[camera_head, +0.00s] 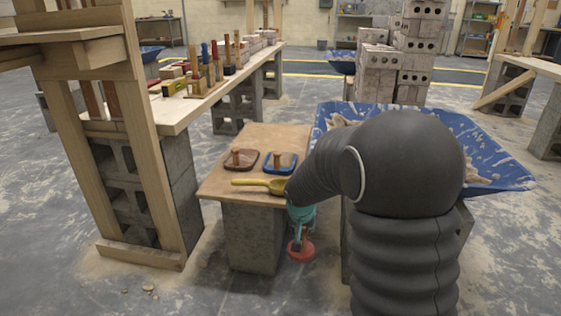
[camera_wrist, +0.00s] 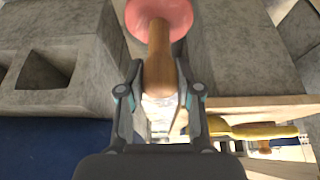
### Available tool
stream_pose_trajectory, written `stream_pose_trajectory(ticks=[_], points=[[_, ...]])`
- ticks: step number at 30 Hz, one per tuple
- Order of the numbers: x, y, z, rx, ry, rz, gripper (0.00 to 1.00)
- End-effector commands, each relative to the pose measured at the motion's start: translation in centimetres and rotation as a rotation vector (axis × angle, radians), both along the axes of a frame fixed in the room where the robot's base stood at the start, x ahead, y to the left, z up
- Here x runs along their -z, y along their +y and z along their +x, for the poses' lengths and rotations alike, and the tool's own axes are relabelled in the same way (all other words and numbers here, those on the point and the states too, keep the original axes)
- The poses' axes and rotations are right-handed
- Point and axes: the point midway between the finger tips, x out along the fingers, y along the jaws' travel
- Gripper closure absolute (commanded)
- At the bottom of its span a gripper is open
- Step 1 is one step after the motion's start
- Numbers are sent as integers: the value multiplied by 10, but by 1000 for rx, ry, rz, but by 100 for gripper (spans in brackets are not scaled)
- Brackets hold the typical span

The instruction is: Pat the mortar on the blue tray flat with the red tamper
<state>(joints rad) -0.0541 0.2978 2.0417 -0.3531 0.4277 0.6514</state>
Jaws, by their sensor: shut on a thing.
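My gripper (camera_head: 300,215) is shut on the wooden handle (camera_wrist: 160,72) of the red tamper. The tamper's round red disc (camera_head: 301,250) hangs below it, beside the low table's block support and lower than the tabletop. The disc also shows at the top of the wrist view (camera_wrist: 160,14). The blue tray (camera_head: 267,168) lies on the low table, up and left of my gripper in the head view. A small brownish piece stands on it; I cannot tell whether it is mortar. My arm hides part of the area to its right.
A dark tray (camera_head: 228,165) lies left of the blue one. A yellow scoop (camera_head: 250,182) lies in front of them on the low table (camera_head: 225,192). A large blue tub (camera_head: 490,160) is behind my arm. A long workbench (camera_head: 185,110) with tools stands at left.

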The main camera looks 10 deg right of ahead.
Motion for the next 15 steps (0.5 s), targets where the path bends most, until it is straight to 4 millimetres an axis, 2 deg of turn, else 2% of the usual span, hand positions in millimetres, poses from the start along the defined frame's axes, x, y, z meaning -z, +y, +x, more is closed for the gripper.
stream_pose_trajectory(ticks=[7, 15], points=[[-5, 2, 1, -3, -1, 1, 94], [-32, 7, 2, -3, -1, 1, 94]])
